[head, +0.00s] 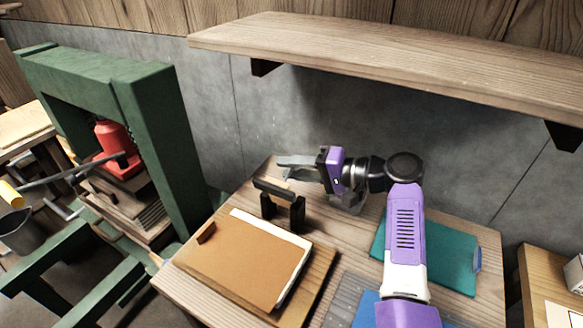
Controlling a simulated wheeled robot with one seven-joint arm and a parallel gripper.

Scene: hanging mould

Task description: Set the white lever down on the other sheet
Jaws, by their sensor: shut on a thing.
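My gripper (299,166) is at the far side of the table, behind the small black stand, with its fingers pointing left. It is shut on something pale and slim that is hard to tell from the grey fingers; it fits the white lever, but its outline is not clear. It appears held above the table. A tan sheet (240,262) lies at the front left, with a white sheet (296,262) showing along its edges. A teal sheet (462,255) lies at the right, partly hidden by my arm. A blue sheet (366,311) shows at the bottom, also partly hidden.
The black stand (297,213) with a crossbar rises between my gripper and the tan sheet. A small brown block (206,232) lies at that sheet's left edge. A wooden shelf (400,60) overhangs the back. A green press frame (150,130) stands left of the table.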

